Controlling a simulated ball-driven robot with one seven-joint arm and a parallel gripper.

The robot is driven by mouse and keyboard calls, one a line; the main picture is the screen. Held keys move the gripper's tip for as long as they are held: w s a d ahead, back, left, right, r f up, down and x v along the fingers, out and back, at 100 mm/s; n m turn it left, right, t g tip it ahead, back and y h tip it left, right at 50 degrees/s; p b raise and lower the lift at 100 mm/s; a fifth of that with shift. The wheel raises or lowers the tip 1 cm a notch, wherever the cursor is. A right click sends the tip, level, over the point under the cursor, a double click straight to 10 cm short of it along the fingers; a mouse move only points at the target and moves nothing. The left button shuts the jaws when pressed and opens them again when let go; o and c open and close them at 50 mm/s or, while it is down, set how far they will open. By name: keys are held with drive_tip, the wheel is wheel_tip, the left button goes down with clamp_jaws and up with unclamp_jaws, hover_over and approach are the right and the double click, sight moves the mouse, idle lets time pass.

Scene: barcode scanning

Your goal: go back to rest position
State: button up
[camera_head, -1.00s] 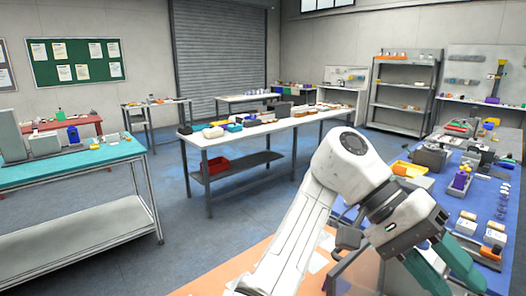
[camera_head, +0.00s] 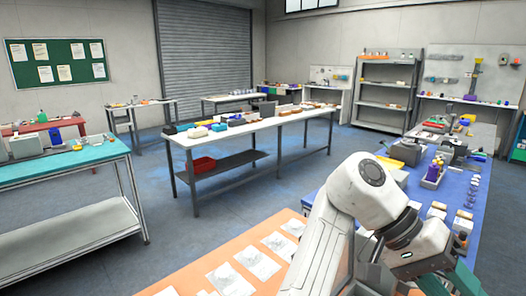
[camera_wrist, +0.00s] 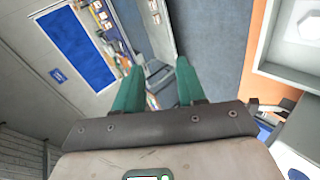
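My gripper (camera_head: 447,282) is at the bottom right of the head view, at the end of my bent white arm. Its green fingers are partly cut off by the frame edge there. In the wrist view my gripper (camera_wrist: 159,67) shows two green fingers spread apart, with nothing held between them.
A blue-topped bench (camera_head: 458,196) with boxes and tools runs along the right, close to my arm. An orange surface (camera_head: 213,262) with several pale sheets lies in front. A white table (camera_head: 240,134) stands mid-room, a teal table (camera_head: 95,152) at left. Floor between them is clear.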

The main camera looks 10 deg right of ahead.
drive_tip(key=s+d+f+n+t+h, duration=0.1)
drive_tip(key=s+d+f+n+t, duration=0.1)
drive_tip(key=d+f+t, duration=0.5)
drive_tip(key=s+d+f+n+t+h, duration=0.1)
drive_tip(key=s+d+f+n, duration=0.15)
drive_tip(key=d+f, duration=0.65)
drive_tip(key=s+a+f+n+y, duration=0.3)
drive_tip(key=s+a+f, duration=0.3)
drive_tip(key=a+f, duration=0.3)
drive_tip(key=s+a+f+n+t+y, duration=0.1)
drive_tip(key=s+a+f+n+y, duration=0.2)
drive_tip(key=a+f, duration=0.7)
drive_tip(key=s+f+y, duration=0.1)
drive_tip(key=s+y, duration=0.1)
drive_tip(key=s, duration=0.2)
drive_tip(key=shift+s+a+f+y+b, duration=0.2)
drive_tip(key=shift+a+y+b, duration=0.1)
drive_tip(key=shift+y+b, duration=0.1)
drive_tip(key=shift+s, duration=0.1)
